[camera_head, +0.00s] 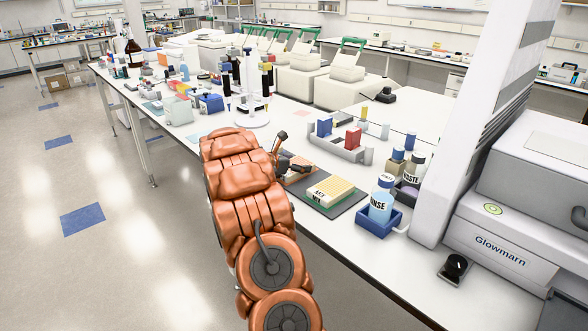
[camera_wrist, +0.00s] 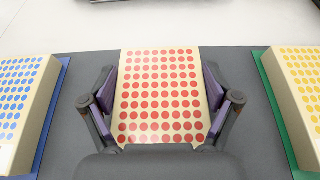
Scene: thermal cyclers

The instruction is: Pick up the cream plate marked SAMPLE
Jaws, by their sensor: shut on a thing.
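In the wrist view, a cream plate (camera_wrist: 160,100) with rows of red dots lies between the purple pads of my gripper (camera_wrist: 163,88). The jaws are shut on its two sides. No SAMPLE lettering shows on it, and I cannot tell whether it is clear of the surface below. In the head view, my gripper (camera_head: 289,164) is at the bench's front edge, partly hidden by my orange arm. The held plate is not clearly visible there.
A blue-dotted plate (camera_wrist: 22,95) lies left and a yellow-dotted plate (camera_wrist: 303,85) right, on a dark mat (camera_head: 350,205). A RINSE bottle (camera_head: 381,207) stands in a blue holder. A rack (camera_head: 343,151) is behind. The Glowmarn machine (camera_head: 500,250) is at right.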

